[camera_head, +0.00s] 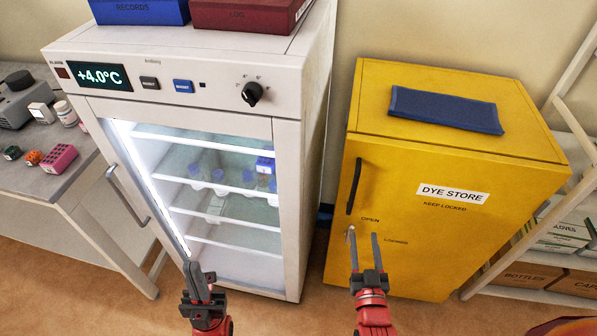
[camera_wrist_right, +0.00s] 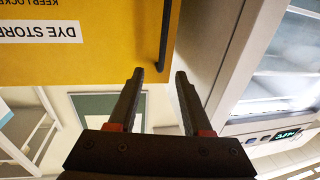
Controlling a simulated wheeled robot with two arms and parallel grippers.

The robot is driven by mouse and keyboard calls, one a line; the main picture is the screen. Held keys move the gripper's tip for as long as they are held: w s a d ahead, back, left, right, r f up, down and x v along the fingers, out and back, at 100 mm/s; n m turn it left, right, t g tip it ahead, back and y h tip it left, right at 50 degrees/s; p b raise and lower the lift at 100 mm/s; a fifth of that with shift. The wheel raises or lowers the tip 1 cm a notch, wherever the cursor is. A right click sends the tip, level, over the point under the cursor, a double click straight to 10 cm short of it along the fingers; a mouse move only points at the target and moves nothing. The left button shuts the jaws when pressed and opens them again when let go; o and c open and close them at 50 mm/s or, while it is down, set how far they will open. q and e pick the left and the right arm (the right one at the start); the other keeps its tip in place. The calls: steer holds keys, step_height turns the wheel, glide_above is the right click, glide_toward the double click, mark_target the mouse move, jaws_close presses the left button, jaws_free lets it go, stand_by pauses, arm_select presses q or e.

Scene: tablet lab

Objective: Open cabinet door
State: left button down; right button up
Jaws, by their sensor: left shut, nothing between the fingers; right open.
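The yellow cabinet (camera_head: 400,255), labelled DYE STORE and KEEP LOCKED, stands at the right with its door closed. Its black vertical bar handle (camera_head: 354,187) is at the door's left edge; OPEN and LOCKED are printed below it. My right gripper (camera_head: 363,234) is open and empty, fingers pointing toward the door just below the handle. A small pale metal piece shows by its left fingertip, partly hidden. In the right wrist view, the handle (camera_wrist_right: 165,35) lines up between the fingertips; contact cannot be told. My left gripper (camera_head: 198,268) is shut and empty before the fridge.
A white fridge (camera_head: 290,210) with a glass door, lit shelves and a metal handle stands left of the cabinet, a narrow gap between. A dark blue folded cloth (camera_head: 446,109) lies on the cabinet. A shelf rack with boxes (camera_head: 530,274) is close at right. Floor in front looks clear.

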mark_target(354, 191)
steer(key=w+p, duration=0.1)
steer(key=w, duration=0.4)
steer(key=w+p, duration=0.2)
steer(key=w, duration=0.4)
steer(key=w+p, duration=0.2)
steer(key=w, duration=0.4)
steer(key=shift+d+f, duration=0.15)
steer(key=shift+d, duration=0.25)
steer(key=shift+w+f, duration=0.15)
steer(key=shift+w, duration=0.05)
steer(key=shift+c, duration=0.2)
jaws_close()
stand_by(0.4)
